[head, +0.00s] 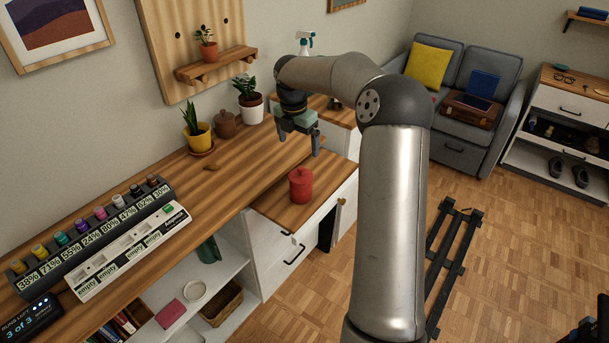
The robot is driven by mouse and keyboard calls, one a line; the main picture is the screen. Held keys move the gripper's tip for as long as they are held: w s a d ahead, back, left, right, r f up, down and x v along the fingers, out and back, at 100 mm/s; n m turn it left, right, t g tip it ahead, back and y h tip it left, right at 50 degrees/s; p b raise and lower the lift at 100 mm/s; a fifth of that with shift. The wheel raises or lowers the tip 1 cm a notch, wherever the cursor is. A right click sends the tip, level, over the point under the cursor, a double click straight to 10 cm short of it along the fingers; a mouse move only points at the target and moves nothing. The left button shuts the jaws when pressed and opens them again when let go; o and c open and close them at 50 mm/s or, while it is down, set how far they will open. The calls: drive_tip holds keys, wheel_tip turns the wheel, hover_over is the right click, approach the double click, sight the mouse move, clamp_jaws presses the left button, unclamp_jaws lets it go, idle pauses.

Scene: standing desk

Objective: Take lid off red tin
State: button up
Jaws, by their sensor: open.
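The red tin (300,187) stands upright on the lower wooden top of the white drawer cabinet, with its red lid (300,173) and small knob on top. My gripper (297,150) points down above and behind the tin, over the desk's far end. Its two fingers are spread apart with nothing visible between them. The fingers are apart from the tin and its lid.
The wooden desk (236,183) holds a brown lidded pot (226,125), a yellow potted plant (199,138), a white potted plant (252,110) and a rack of bottles with percentage labels (95,222). The cabinet top around the tin is clear.

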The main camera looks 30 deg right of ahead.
sight(300, 168)
drive_tip(key=f, duration=0.7)
drive_tip(key=shift+w+d, duration=0.2)
drive_tip(key=shift+d, duration=0.2)
drive_tip(key=shift+w+d+f+p, duration=0.1)
drive_tip(key=shift+f+p, duration=0.15)
drive_tip(key=shift+f, duration=0.65)
drive_tip(key=shift+w+a+f+p, duration=0.1)
drive_tip(key=shift+f+p, duration=0.15)
drive_tip(key=shift+f, duration=0.6)
drive_tip(key=shift+w+d+f+p, duration=0.1)
drive_tip(key=shift+f+p, duration=0.15)
drive_tip(key=shift+f, duration=0.65)
drive_tip(key=c, duration=1)
